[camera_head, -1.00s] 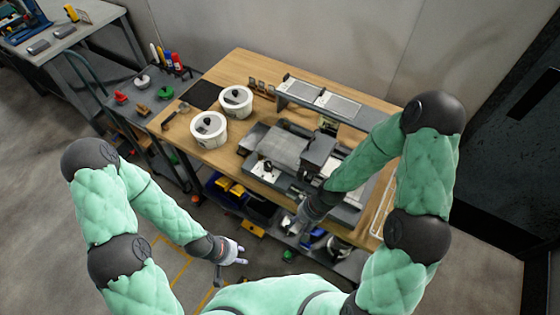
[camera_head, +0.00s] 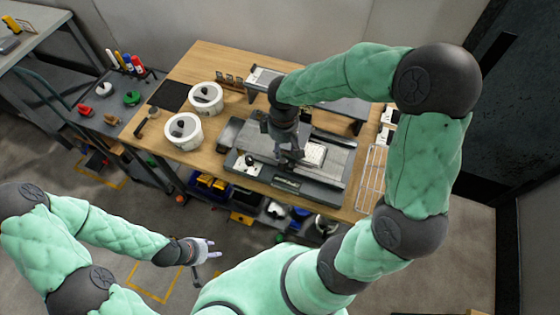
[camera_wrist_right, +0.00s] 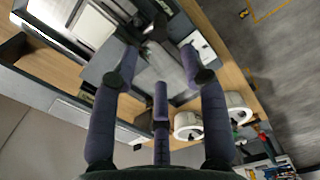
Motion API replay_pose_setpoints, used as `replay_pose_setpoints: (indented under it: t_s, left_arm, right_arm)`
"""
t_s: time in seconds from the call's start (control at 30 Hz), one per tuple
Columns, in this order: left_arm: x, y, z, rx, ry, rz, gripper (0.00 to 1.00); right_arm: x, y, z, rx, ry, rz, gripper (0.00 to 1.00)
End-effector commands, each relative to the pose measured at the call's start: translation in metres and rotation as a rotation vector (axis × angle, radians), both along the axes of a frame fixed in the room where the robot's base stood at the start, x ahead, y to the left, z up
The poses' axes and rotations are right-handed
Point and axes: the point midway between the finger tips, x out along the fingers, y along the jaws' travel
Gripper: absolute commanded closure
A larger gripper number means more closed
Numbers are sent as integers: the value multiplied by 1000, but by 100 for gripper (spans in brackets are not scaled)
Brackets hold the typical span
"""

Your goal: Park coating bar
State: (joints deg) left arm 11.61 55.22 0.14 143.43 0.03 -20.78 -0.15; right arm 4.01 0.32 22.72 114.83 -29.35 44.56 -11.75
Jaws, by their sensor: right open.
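A grey coating machine (camera_head: 322,178) with a flat bed stands on the wooden bench. My right gripper (camera_head: 290,155) is low over the bed, pointing down. In the right wrist view my right gripper (camera_wrist_right: 160,72) has its fingers spread, with no object visible between them. I cannot make out a coating bar for certain; the gripper and arm hide part of the machine. My left gripper (camera_head: 208,248) is open and empty, away from the bench in front of it.
Two white tubs (camera_head: 184,131) stand on the bench left of the machine. A wire rack (camera_head: 372,178) lies at its right end. A raised dark shelf (camera_head: 345,108) stands behind the machine, partly behind my right arm.

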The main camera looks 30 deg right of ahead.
Motion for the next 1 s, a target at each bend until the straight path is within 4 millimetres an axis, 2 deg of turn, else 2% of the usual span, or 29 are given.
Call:
replay_pose_setpoints:
  t_s: [0.4, 0.6, 0.77, 1.0]
  left_arm:
    - [0, 0, -14, 0, 0, 0, 60]
    - [0, 0, -19, 0, 0, 0, 60]
    - [0, 0, -21, 0, 0, 0, 60]
    - [0, 0, -21, 0, 0, 0, 60]
  right_arm:
    - [-1, 0, -69, 2, 3, 0, 55]
    - [0, 1, -94, 2, 2, -1, 55]
    - [0, 1, -103, 2, 0, -1, 55]
    - [0, 1, -105, 2, 0, -1, 55]
